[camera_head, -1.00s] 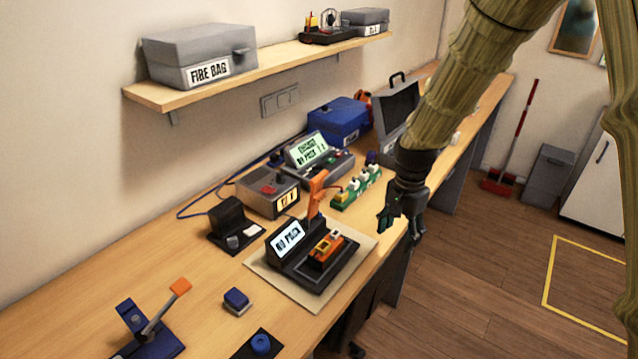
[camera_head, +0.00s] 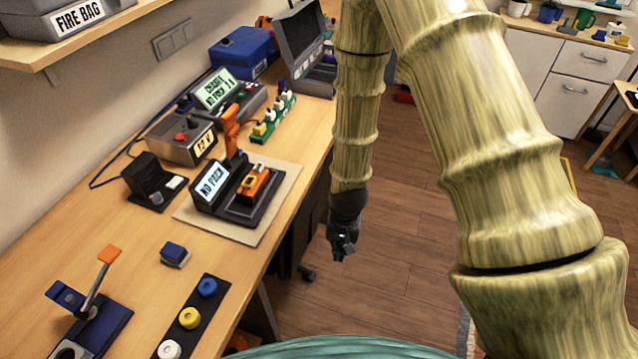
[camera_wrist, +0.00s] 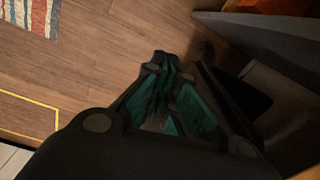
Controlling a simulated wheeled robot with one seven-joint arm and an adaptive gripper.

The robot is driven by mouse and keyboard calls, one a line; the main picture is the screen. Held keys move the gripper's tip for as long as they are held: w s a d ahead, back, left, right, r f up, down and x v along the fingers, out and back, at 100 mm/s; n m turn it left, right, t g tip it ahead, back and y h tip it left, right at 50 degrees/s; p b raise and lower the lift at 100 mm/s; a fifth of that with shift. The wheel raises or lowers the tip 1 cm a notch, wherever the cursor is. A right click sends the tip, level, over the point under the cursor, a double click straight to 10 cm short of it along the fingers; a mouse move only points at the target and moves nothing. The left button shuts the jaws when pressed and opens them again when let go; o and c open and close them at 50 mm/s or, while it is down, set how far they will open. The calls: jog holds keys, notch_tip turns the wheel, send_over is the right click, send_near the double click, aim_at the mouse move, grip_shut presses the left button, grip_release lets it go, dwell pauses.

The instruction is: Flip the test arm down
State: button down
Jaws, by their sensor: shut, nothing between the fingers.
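The test arm is most likely the orange upright lever (camera_head: 231,128) at the back of the black tester. It stands raised. The tester (camera_head: 238,207) rests on a beige mat (camera_head: 274,222), has a screen reading "NO PACK" (camera_head: 212,181), and holds an orange block (camera_head: 254,184) in its cradle. My gripper (camera_head: 343,248) is shut and empty, hanging over the floor to the right of the bench edge, apart from the tester. The wrist view shows the shut fingers (camera_wrist: 168,75) above the wood floor, with none of the tester recognisable.
Another orange-tipped lever (camera_head: 105,262) stands on a blue base at the front left. A blue block (camera_head: 174,253) and a strip of coloured rings (camera_head: 190,317) lie nearby. A charger (camera_head: 220,95) and a green rack (camera_head: 272,122) stand behind. The bench edge lies between my gripper and the tester.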

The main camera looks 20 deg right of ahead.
jog(key=s+f+n, duration=0.1)
jog(key=s+f, duration=0.2)
jog(key=s, duration=0.4)
jog(key=s+d+f+n, duration=0.1)
jog(key=s+f, duration=0.3)
jog(key=s, duration=0.4)
jog(key=s+d+f+n, duration=0.1)
jog(key=s+f+n, duration=0.2)
jog(key=s, duration=0.4)
jog(key=shift+s+f, duration=0.15)
jog(key=shift+f, duration=0.4)
jog(key=shift+s, duration=0.1)
